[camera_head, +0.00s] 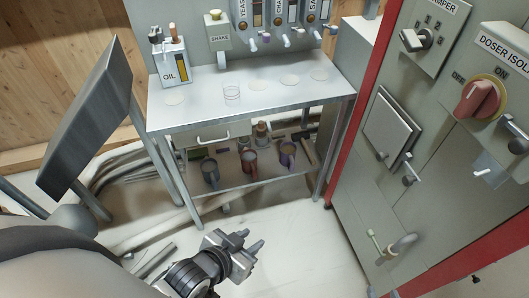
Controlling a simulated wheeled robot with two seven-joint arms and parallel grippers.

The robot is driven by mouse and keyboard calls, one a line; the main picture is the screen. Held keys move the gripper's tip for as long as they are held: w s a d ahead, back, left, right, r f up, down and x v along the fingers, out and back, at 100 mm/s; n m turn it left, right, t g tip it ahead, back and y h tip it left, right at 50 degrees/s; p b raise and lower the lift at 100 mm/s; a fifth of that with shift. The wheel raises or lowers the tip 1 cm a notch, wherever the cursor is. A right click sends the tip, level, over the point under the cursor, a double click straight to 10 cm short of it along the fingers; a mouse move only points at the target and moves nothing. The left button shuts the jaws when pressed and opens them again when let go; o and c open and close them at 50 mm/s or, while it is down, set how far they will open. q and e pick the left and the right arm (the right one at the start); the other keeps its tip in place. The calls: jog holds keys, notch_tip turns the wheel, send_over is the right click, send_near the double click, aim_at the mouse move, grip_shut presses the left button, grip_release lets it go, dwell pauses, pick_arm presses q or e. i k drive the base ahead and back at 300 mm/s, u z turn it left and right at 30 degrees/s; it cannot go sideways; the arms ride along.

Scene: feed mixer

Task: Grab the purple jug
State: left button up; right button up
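The purple jug (288,154) stands upright on the lower shelf of the metal table, the rightmost of three jugs in a row. My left gripper (252,239) is in the lower middle of the head view, in front of the table and apart from the jug. Its two fingers point up and right with a gap between them, and nothing shows in the gap. My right gripper is not in view.
A red-brown jug (250,164) and a dark jug (210,173) stand left of the purple one. The tabletop (205,112) lies above the shelf (235,182). Table legs flank it. A red-edged control cabinet (375,210) stands at right. The pale floor (300,235) in front is clear.

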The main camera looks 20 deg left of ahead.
aim_at(288, 150)
jog(key=u, duration=1.1)
jog(key=i, duration=1.05)
jog(key=z, duration=2)
